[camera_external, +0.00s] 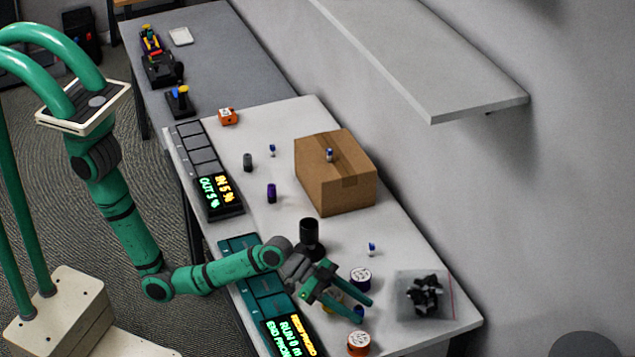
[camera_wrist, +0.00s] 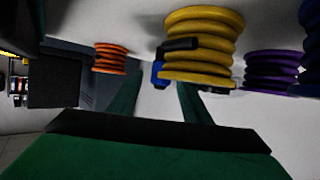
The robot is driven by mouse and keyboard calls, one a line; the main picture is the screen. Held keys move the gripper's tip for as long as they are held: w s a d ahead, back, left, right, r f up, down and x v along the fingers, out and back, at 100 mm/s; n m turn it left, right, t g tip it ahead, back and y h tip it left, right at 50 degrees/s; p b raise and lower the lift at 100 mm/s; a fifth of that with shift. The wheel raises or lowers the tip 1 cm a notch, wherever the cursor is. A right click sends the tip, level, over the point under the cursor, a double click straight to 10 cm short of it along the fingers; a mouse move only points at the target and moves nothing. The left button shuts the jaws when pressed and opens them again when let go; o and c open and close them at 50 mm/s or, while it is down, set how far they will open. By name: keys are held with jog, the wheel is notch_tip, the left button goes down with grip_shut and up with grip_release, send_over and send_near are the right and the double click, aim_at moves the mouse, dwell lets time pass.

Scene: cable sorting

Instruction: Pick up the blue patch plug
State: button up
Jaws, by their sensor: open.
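My gripper (camera_external: 365,309) is open and low over the near end of the white table, its fingers pointing right. A small blue piece (camera_external: 359,312), which looks like the blue plug, shows between or just behind the fingertips. The yellow spool (camera_external: 334,296) is mostly hidden by my gripper in the external view. Contact with the blue piece cannot be told.
A purple spool (camera_external: 361,280) and an orange spool (camera_external: 358,344) flank my gripper. A bag of black parts (camera_external: 424,297) lies to the right. A black cylinder (camera_external: 309,236), cardboard box (camera_external: 335,180) and small blue-and-white pieces (camera_external: 372,248) stand farther back. Display trays (camera_external: 290,335) line the left edge.

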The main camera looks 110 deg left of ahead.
jog(key=shift+w+f, duration=0.15)
jog(key=shift+w, duration=0.3)
grip_shut()
